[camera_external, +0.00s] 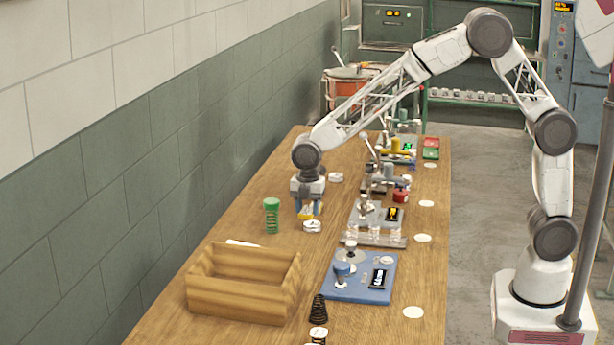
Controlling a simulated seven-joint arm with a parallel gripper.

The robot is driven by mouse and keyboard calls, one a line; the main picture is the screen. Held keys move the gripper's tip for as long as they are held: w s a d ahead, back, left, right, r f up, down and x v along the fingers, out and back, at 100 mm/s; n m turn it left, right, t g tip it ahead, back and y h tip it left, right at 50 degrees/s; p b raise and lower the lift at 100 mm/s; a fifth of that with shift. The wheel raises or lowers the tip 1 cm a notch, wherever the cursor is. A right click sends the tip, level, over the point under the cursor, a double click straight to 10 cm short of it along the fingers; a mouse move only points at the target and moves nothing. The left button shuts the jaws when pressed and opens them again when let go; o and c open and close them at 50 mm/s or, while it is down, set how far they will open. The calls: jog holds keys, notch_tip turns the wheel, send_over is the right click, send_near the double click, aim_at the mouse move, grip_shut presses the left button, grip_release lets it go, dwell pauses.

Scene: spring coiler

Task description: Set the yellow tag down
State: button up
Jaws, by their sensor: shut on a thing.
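My gripper (309,205) points down over the left part of the wooden table. It is shut on the yellow tag (309,212), which shows as a small yellow patch between and under the fingers. Most of the tag is hidden by the fingers. I cannot tell whether it touches the table or hangs just above it.
A wooden box (243,284), a blue device (362,278) and a dark spring (318,309) are nearer. A grey device (375,222) stands to the right.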

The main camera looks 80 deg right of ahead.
jog(key=s+d+f, duration=0.1)
jog(key=d, duration=0.3)
jog(key=s+d, duration=0.1)
jog(key=d, duration=0.3)
jog(key=s+d+f, duration=0.1)
jog(key=s+d, duration=0.1)
jog(key=d, duration=0.1)
jog(key=shift+s+d+f, duration=0.1)
jog(key=shift+d+f, duration=0.2)
jog(key=shift+d, duration=0.1)
send_over(281, 217)
jog(key=shift+f, duration=0.75)
jog(key=shift+f, duration=1.75)
jog(key=shift+f, duration=0.15)
jog(key=o, duration=0.9)
